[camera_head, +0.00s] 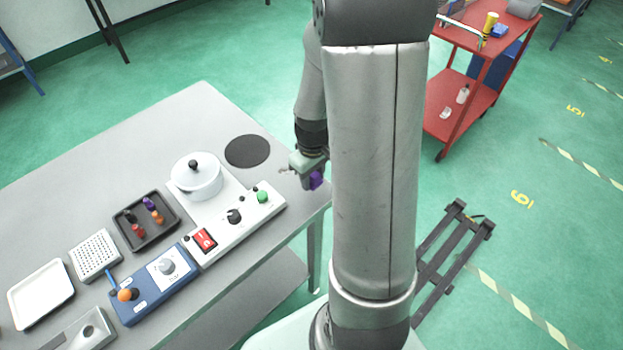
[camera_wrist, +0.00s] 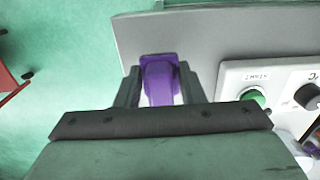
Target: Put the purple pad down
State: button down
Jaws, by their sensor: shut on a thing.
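The purple pad (camera_wrist: 160,82) is between the two fingers of my gripper (camera_wrist: 157,90) in the wrist view. My gripper is shut on it. In the head view the purple pad (camera_head: 316,180) shows under my gripper (camera_head: 306,176), near the right end of the grey table (camera_head: 80,165). In the wrist view the table edge lies beyond and beside the pad. I cannot tell the pad's exact height over the table. My arm hides part of the scene to the right of the gripper.
A white panel with a green button (camera_head: 262,196) and a red switch (camera_head: 204,240) is left of my gripper. A white lidded pot (camera_head: 197,182), a black disc (camera_head: 247,151), a dark tray (camera_head: 134,239) and a blue box (camera_head: 145,298) are on the table. A red cart (camera_head: 437,120) stands right.

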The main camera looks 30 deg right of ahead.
aim_at(313, 184)
jog(key=shift+f, duration=1.55)
